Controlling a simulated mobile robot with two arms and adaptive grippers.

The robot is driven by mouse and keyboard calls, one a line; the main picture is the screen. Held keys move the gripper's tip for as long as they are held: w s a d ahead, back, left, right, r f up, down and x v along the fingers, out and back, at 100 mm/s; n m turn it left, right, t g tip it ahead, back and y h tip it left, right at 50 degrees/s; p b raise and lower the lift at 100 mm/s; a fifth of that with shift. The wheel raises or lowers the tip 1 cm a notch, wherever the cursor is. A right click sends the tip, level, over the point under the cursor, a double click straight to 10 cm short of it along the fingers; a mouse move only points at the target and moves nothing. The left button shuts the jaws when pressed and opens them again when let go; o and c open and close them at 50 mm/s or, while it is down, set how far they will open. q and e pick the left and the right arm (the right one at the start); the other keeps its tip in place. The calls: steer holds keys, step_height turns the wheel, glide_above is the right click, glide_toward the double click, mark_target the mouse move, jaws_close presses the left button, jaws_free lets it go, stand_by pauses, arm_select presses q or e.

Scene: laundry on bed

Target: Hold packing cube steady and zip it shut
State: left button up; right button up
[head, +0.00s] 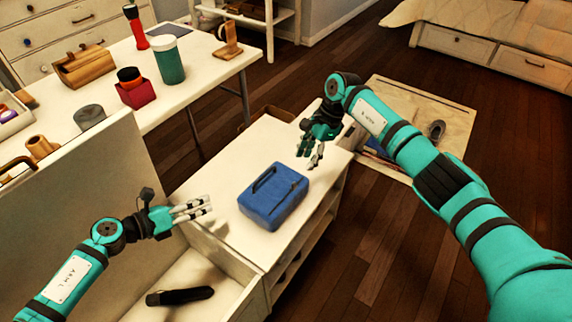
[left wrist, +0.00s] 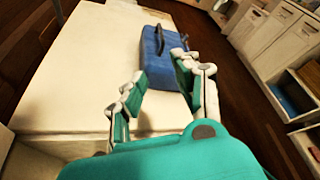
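The blue packing cube (head: 280,205) lies on the white cabinet top, with a dark strap or handle (head: 264,180) along its upper face. It also shows in the left wrist view (left wrist: 160,68), partly behind a finger. I cannot tell how far its zip is closed. My left gripper (head: 209,206) is left of the cube and apart from it, its fingers spread and empty. In the left wrist view my left gripper (left wrist: 165,90) has a clear gap between its fingers. My right gripper (head: 309,161) is above the cabinet's far right corner, beyond the cube, fingers apart and empty.
The white cabinet top (head: 225,180) is otherwise clear. An open drawer (head: 225,298) at the front holds a dark object (head: 180,296). A table (head: 108,78) at back left carries a teal jar (head: 169,62), a red box (head: 135,93) and other items.

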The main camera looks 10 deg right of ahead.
mark_target(251, 192)
arm_select(q)
steer(key=x, duration=1.7)
steer(key=shift+s, duration=0.1)
jaws_close()
steer(key=shift+f, duration=0.15)
